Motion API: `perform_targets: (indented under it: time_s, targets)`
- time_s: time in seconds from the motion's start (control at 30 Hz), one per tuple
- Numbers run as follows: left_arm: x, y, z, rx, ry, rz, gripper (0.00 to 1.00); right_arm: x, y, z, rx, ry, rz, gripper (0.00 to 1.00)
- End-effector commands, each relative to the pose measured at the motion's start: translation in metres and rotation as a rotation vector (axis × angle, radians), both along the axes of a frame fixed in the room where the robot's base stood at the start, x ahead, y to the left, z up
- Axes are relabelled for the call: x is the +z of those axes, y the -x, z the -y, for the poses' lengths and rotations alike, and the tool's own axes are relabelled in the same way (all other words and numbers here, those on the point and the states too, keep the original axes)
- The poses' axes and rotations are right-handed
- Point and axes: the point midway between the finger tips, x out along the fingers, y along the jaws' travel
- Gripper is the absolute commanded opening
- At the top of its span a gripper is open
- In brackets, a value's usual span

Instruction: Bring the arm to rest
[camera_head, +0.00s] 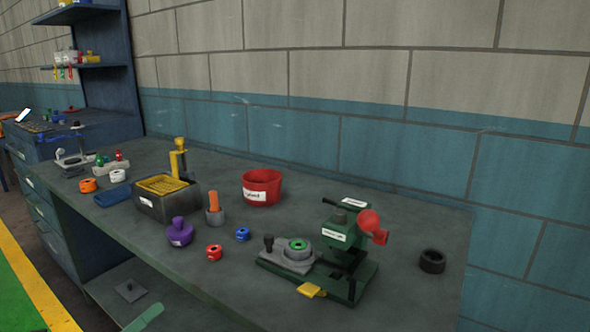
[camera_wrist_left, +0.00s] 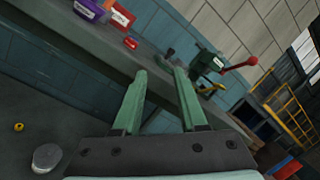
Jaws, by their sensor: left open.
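My left gripper (camera_head: 145,317) shows only as a green fingertip at the bottom edge of the head view, low in front of the workbench (camera_head: 408,290). In the left wrist view, the two green fingers of my left gripper (camera_wrist_left: 161,76) stand apart with nothing between them. They point toward the bench edge (camera_wrist_left: 105,58), and I cannot tell the exact gap to it. The green press with a red ball lever (camera_head: 340,240) stands on the bench. It also shows in the left wrist view (camera_wrist_left: 207,66), beyond the right finger. My right gripper is in neither view.
The bench holds a red bin (camera_head: 262,187), a purple knobbed piece (camera_head: 180,233), a grey box with a yellow insert (camera_head: 150,207), a black ring (camera_head: 432,261) and small coloured rings. A lower shelf (camera_head: 115,278) lies under the bench. Blue shelving (camera_head: 108,60) stands at the left.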

Motion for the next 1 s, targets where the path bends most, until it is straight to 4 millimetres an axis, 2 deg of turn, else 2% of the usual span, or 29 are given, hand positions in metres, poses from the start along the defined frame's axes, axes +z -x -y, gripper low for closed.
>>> perform_targets:
  time_s: [0.03,0.07,0.17,0.2,0.27,0.3,0.4,0.5,0.57,0.6,0.73,0.8,1.0]
  targets:
    - [-0.022,0.005,0.003,0.043,0.205,-0.133,0.41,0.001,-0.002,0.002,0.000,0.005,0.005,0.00]
    - [-0.036,0.007,0.003,0.074,0.329,-0.214,0.41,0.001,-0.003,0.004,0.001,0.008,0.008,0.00]
    - [-0.093,0.022,0.006,0.197,0.758,-0.511,0.41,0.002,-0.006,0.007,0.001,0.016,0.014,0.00]
    - [-0.120,0.033,0.010,0.254,0.934,-0.637,0.41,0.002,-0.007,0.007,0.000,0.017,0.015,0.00]
    - [-0.159,0.053,0.020,0.345,1.179,-0.817,0.41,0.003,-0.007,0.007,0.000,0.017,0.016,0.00]
    - [-0.184,0.068,0.029,0.405,1.324,-0.926,0.41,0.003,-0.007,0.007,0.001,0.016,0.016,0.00]
    - [-0.234,0.111,0.057,0.559,1.639,-1.172,0.41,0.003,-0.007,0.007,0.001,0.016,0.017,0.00]
    - [-0.270,0.158,0.092,0.719,1.907,-1.393,0.41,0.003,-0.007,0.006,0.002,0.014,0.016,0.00]
    - [-0.286,0.188,0.117,0.823,2.052,-1.520,0.41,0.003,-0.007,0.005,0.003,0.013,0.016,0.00]
    - [-0.262,0.185,0.112,0.820,2.049,-1.506,0.41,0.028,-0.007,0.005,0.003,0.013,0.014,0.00]
    - [-0.230,0.185,0.105,0.824,2.047,-1.483,0.41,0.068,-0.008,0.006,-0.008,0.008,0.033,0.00]
    - [-0.215,0.186,0.102,0.828,2.049,-1.474,0.41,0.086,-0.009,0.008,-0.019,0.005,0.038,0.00]
    - [-0.171,0.190,0.093,0.838,2.058,-1.448,0.41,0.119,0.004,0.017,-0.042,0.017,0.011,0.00]
